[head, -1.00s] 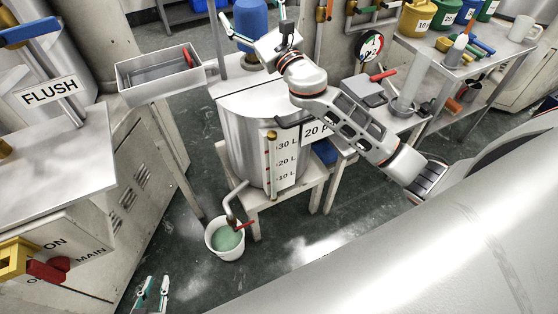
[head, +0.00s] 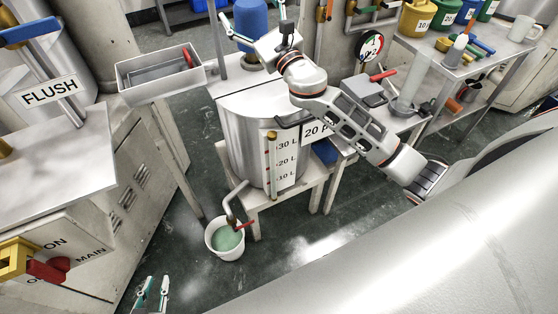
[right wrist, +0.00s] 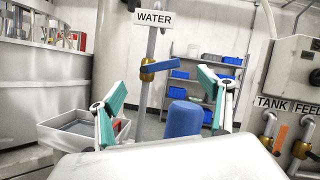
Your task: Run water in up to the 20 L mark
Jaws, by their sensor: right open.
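The steel tank (head: 235,140) stands on a white stand in the middle of the head view. Its sight tube (head: 269,165) has marks at 10 L, 20 L and 30 L; I cannot make out a level. My right arm reaches over the tank. My right gripper (right wrist: 165,100) is open and empty. Beyond its fingers, the blue lever (right wrist: 178,64) on the brass WATER valve (right wrist: 147,70) lies across the upright pipe, apart from the fingers. The tank's outlet has a red handle (head: 244,225). My left gripper (head: 157,288) is open and empty at the lower left edge.
A white bucket (head: 224,240) with green liquid stands under the outlet. A grey trough (head: 150,75) is left of the tank. The FLUSH bench (head: 60,150) is further left. A blue cylinder (right wrist: 183,119) stands low beyond my right gripper. TANK FEED valves (right wrist: 300,149) are at the right.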

